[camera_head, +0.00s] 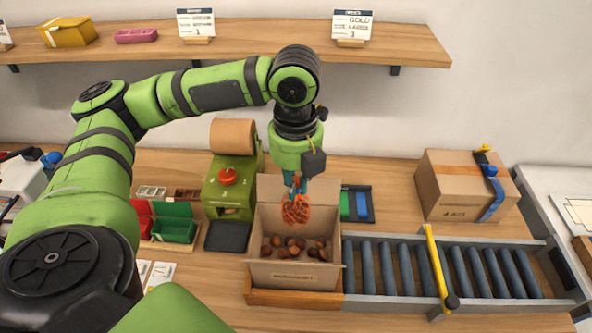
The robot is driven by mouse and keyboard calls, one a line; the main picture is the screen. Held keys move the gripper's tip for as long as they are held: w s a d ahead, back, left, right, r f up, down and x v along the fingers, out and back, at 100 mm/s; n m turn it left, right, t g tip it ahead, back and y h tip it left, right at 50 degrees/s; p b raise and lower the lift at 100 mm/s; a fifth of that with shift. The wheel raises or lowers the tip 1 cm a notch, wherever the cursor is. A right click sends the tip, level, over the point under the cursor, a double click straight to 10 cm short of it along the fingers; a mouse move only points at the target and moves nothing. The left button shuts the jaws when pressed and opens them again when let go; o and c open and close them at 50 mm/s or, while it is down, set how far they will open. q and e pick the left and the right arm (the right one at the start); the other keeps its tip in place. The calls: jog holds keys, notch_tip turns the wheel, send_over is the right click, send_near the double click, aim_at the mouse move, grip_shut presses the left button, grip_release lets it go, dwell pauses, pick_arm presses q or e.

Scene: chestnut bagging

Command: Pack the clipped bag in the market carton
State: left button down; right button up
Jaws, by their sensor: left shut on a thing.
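The clipped bag (295,211) is a small orange-red net bag with brown contents. My left gripper (297,188) points down and is shut on the top of the bag, where some blue shows. The bag hangs over the market carton (292,276), an open cardboard box with its flaps up, overlapping its back part. I cannot tell whether the bag's lower end is below the rim. Several brown chestnuts or filled bags (296,247) lie on the carton floor. My right gripper is not in view.
The carton stands in a wooden tray (293,299) at the left end of a roller conveyor (386,268). A yellow bar (436,264) crosses the rollers. A green paper dispenser (230,185) stands left of the carton. A taped box (462,187) is behind the conveyor. A shelf (245,42) runs above.

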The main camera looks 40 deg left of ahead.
pick_arm(q)
jog(key=f+b, duration=0.4)
jog(key=shift+w+a+f, duration=0.1)
jog(key=shift+w+f, duration=0.1)
jog(key=shift+f, duration=0.25)
notch_tip(320, 180, down, 7)
jog(key=shift+r+b, duration=0.1)
jog(key=shift+b, duration=1)
jog(key=shift+f, duration=0.9)
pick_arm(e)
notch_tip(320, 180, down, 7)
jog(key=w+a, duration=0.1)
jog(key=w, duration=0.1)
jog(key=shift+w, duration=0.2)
pick_arm(q)
jog(key=c, duration=1.2)
grip_release()
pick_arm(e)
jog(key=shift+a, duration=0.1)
pick_arm(q)
jog(key=shift+r, duration=0.1)
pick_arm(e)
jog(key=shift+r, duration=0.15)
